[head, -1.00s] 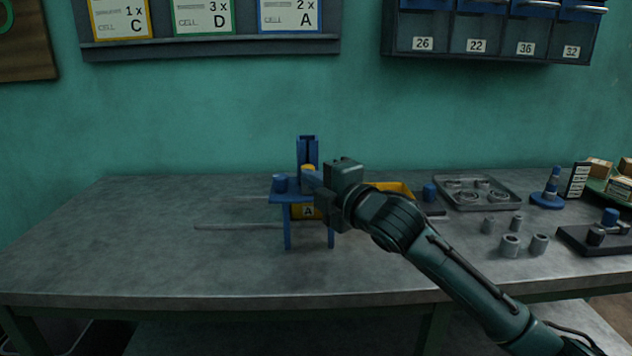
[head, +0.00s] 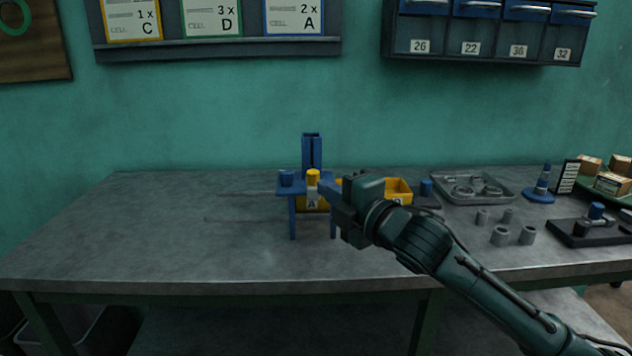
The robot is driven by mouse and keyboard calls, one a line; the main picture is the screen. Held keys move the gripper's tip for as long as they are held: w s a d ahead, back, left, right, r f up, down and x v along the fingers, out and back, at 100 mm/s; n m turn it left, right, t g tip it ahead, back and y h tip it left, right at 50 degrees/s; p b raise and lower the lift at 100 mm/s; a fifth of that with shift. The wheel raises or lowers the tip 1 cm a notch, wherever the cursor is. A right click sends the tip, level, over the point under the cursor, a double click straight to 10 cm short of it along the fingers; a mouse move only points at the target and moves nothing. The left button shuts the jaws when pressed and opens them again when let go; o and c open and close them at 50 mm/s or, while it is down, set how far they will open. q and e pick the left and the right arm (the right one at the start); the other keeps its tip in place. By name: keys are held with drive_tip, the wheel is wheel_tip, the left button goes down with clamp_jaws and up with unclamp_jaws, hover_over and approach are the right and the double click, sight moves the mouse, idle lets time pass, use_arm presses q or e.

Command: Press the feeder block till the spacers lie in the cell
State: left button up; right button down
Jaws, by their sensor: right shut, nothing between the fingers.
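The blue feeder stand (head: 312,150) stands on the bench, with an upright channel at its back and legs at the front. A yellow-topped block (head: 313,174) with a paler lower part sits at its front, by the foot of the channel; I take it for the feeder block. Under the stand's top is a yellow cell marked A (head: 311,203); its inside is hidden, and I see no spacers in it. My right gripper (head: 324,188) is shut and empty, its tips close to the block's right side; I cannot tell whether they touch. My left gripper is out of view.
A yellow bin (head: 398,190) is behind my right arm.

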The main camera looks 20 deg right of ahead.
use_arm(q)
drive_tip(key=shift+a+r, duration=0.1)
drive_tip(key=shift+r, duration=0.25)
use_arm(e)
drive_tip(key=v, duration=0.5)
drive_tip(key=shift+s+d, duration=0.1)
drive_tip(key=shift+s, duration=0.1)
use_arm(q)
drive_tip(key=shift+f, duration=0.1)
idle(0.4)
